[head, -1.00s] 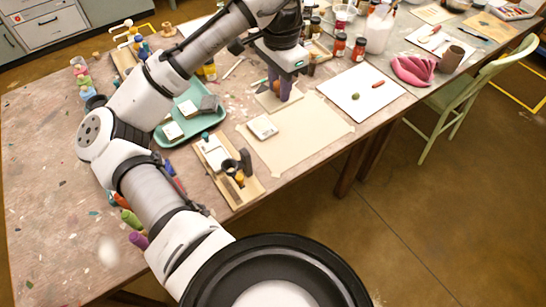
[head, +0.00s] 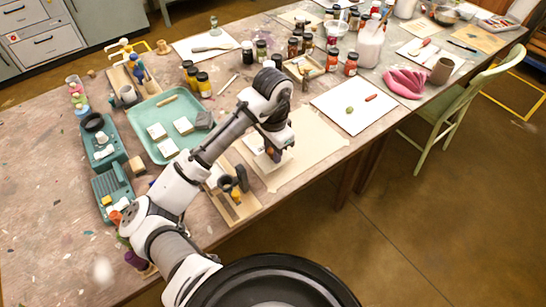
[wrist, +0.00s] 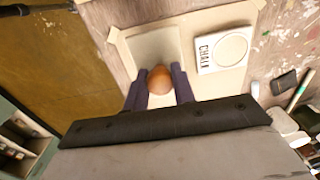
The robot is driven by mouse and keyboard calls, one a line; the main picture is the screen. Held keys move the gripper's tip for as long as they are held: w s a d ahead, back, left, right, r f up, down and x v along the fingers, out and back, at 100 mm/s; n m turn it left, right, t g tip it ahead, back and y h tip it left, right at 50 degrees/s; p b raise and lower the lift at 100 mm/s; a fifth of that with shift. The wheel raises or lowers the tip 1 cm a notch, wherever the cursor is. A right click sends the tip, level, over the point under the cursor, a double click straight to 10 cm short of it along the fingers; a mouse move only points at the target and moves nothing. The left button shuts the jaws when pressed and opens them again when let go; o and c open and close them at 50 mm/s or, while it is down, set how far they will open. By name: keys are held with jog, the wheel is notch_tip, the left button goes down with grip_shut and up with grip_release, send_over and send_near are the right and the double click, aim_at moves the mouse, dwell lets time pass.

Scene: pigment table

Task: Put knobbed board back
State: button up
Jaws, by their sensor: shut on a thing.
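The knobbed board is a pale square board (head: 270,166) with a round orange-brown knob. In the wrist view the knob (wrist: 159,80) sits between my two dark fingers, and the board (wrist: 155,44) spreads out behind it. My gripper (wrist: 158,88) is shut on the knob. In the head view my gripper (head: 275,154) and the board are over the left part of the taped beige paper (head: 310,145). I cannot tell how high the board is above the paper. A white block marked CHALK (wrist: 222,50) lies beside the board in the wrist view.
A wooden rack (head: 238,207) with dark cups stands at the table's front edge. A teal tray (head: 172,100) with pale blocks is behind my arm. Paint jars (head: 333,58) stand behind.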

jog(key=shift+f, duration=1.7)
jog(key=shift+f, duration=0.2)
jog(key=o, duration=0.8)
jog(key=shift+r, duration=0.15)
notch_tip(320, 180, up, 12)
jog(key=shift+r, duration=0.1)
